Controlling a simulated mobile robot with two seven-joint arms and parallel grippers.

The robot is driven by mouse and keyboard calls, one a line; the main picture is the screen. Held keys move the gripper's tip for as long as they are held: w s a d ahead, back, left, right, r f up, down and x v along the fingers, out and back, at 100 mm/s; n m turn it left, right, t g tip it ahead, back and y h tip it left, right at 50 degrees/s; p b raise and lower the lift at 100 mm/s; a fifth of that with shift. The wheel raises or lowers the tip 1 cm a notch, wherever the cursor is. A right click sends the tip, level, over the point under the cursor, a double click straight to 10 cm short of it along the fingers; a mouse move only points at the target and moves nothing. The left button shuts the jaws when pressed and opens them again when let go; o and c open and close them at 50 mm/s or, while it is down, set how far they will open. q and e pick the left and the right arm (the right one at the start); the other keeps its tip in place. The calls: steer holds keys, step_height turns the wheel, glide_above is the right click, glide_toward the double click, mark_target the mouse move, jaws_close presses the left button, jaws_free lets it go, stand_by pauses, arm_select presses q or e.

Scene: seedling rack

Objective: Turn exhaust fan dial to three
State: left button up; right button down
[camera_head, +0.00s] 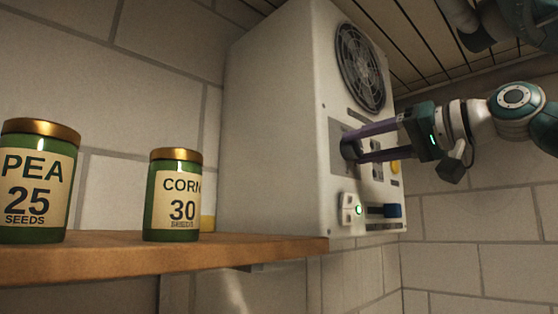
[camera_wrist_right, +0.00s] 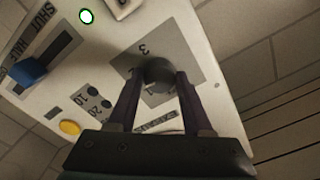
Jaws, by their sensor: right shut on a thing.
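The exhaust fan dial (camera_head: 350,148) is a dark round knob on the front of a white control box (camera_head: 275,130). In the right wrist view the dial (camera_wrist_right: 158,73) sits on a grey plate (camera_wrist_right: 185,62) with a 3 and a 1 readable. Its pointer and exact setting are hard to make out. My right gripper (camera_head: 362,146) reaches in from the right with its two long purple-grey fingers on either side of the dial. It is shut on the dial, also in the right wrist view (camera_wrist_right: 160,82). My left gripper is not in view.
A round fan grille (camera_head: 360,68) is above the dial. A blue slider (camera_head: 392,211), a switch with a green light (camera_head: 358,210) and a yellow button (camera_head: 395,166) are close by. A PEA jar (camera_head: 38,180) and a CORN jar (camera_head: 173,195) stand on the wooden shelf (camera_head: 270,250).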

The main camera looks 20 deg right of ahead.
steer(key=m+p, duration=0.1)
steer(key=m, duration=0.3)
steer(key=shift+r+m, duration=0.1)
steer(key=shift+m, duration=0.2)
steer(key=m+p, duration=0.2)
steer(key=m, duration=0.2)
steer(key=shift+r+m, duration=0.1)
steer(key=shift+m, duration=0.2)
steer(key=m+p, duration=0.3)
steer(key=m, duration=0.2)
steer(key=shift+m+p, duration=0.55)
steer(key=shift+m, duration=0.65)
steer(key=shift+c, duration=1.6)
jaws_free()
